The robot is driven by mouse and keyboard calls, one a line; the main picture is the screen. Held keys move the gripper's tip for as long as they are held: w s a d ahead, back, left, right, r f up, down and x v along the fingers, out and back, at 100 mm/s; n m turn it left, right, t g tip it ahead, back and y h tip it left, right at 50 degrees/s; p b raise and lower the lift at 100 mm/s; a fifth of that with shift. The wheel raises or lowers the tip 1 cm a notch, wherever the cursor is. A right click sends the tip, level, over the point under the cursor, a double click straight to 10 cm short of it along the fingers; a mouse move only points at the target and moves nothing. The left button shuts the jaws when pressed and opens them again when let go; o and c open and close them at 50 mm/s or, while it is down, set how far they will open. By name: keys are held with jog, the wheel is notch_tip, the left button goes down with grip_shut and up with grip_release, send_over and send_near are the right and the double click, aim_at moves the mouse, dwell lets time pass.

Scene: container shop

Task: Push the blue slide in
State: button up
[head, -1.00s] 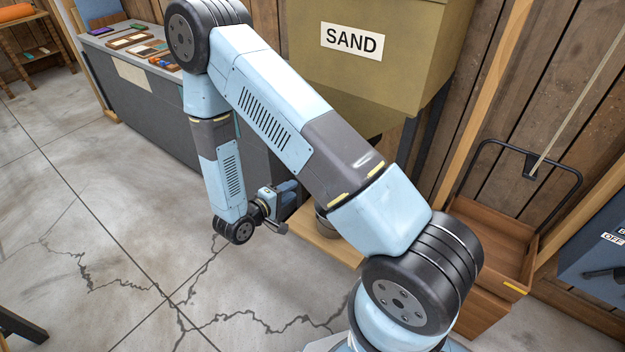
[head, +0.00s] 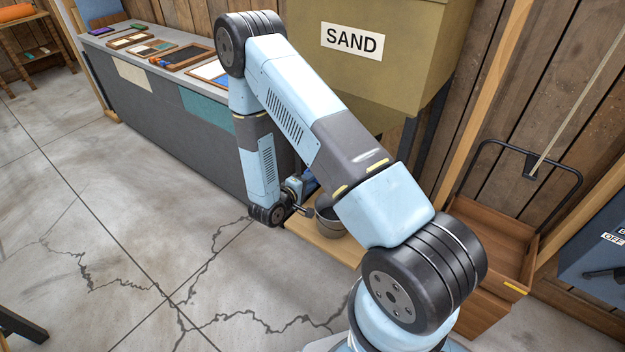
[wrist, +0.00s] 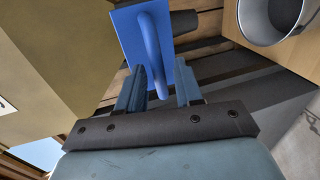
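The blue slide (wrist: 131,38) is a flat blue plate with a raised bar handle (wrist: 152,48), at the upper middle of the wrist view. A dark spout-like part (wrist: 184,22) shows behind its right edge. My gripper (wrist: 160,78) is open, with its two fingers apart. The handle's lower end appears between the fingertips in the wrist view; I cannot tell whether they touch it. In the head view my gripper (head: 303,211) is low beside the sand hopper (head: 400,50), and the slide is mostly hidden there by my arm.
A metal bucket (head: 330,222) stands on a wooden platform (head: 318,244) close to the right of my gripper; it also shows in the wrist view (wrist: 272,22). A grey counter (head: 165,120) with trays is behind.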

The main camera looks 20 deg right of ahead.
jog(key=shift+x, duration=1)
jog(key=shift+c, duration=0.4)
grip_shut()
jog(key=shift+s, duration=0.1)
